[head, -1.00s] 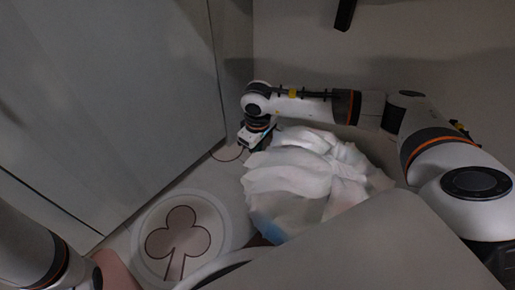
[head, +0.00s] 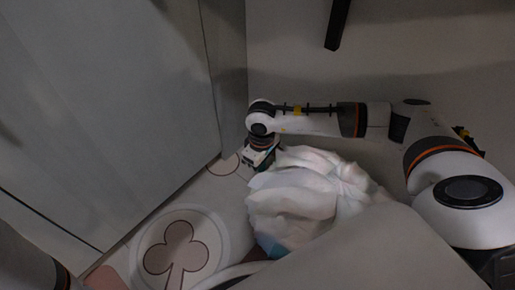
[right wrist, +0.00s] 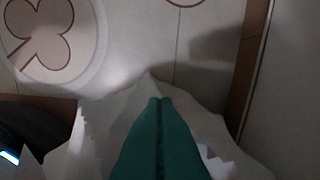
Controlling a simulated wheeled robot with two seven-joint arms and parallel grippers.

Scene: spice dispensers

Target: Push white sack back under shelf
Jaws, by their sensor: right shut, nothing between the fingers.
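The white sack (head: 305,196), crumpled with a bluish patch at its lower edge, sits on the floor below my right arm. My right gripper (head: 261,158) points down at the sack's far left edge in the head view. In the right wrist view, the green fingers of my right gripper (right wrist: 160,100) are together, with nothing between them. The white sack (right wrist: 100,125) spreads around and behind them there. I cannot tell whether the fingers touch it. My left gripper is out of view; only part of the left arm shows at the lower left. No shelf is clearly identifiable.
A large grey panel (head: 110,110) stands at the left, and a pale wall (head: 400,60) is behind the arm. A round clover pattern (head: 178,250) marks the floor at lower left, where the floor is clear. A dark bar (head: 337,22) hangs at the top.

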